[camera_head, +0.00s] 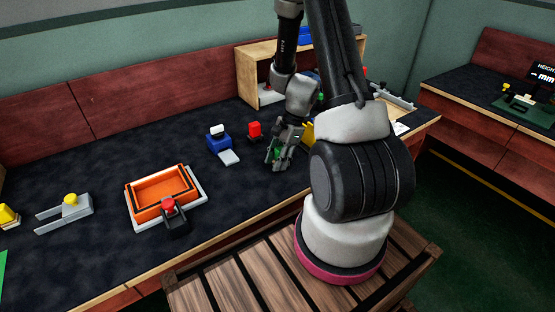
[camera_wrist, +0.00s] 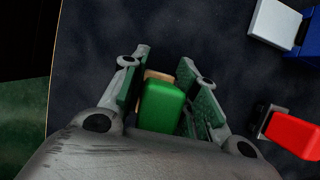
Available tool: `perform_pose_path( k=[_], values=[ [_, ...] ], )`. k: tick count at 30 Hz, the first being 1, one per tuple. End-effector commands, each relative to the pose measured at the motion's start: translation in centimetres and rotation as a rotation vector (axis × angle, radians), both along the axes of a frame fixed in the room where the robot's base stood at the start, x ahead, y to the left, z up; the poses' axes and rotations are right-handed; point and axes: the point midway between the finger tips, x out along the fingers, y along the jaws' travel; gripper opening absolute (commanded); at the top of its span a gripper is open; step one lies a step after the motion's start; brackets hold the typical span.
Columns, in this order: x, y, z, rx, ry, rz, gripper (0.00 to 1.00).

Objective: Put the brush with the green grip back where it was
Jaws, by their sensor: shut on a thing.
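The brush with the green grip (camera_wrist: 162,105) is between the fingers of my gripper (camera_wrist: 165,88) in the wrist view. A small tan part of it shows just beyond the green. My gripper is shut on it. In the head view my gripper (camera_head: 280,153) points down over the dark worktop (camera_head: 90,150), right of the blue block with the white top. Only a bit of green shows between the fingers there, and I cannot tell whether the brush touches the worktop.
A red-topped item (camera_head: 255,130) and a blue block with a white top (camera_head: 218,140) stand left of my gripper. An orange tray (camera_head: 160,193) lies further left, with a red-knobbed black item (camera_head: 174,218) at its front. A wooden open box (camera_head: 247,80) stands behind.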

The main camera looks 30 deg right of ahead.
Motion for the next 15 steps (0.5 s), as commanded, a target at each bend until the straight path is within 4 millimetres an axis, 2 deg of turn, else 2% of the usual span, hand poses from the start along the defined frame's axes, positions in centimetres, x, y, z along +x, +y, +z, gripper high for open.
perform_pose_path(
  k=[1, 3, 4, 15],
  values=[
    [0.0, 0.0, -0.04, 0.0, 0.0, 0.0, 0.35],
    [0.0, -0.01, -0.03, 0.0, 0.0, 0.0, 0.48],
    [0.0, -0.01, -0.03, 0.0, 0.0, 0.0, 0.51],
    [0.03, -0.03, 0.39, 0.0, -0.001, 0.001, 0.51]
  ],
)
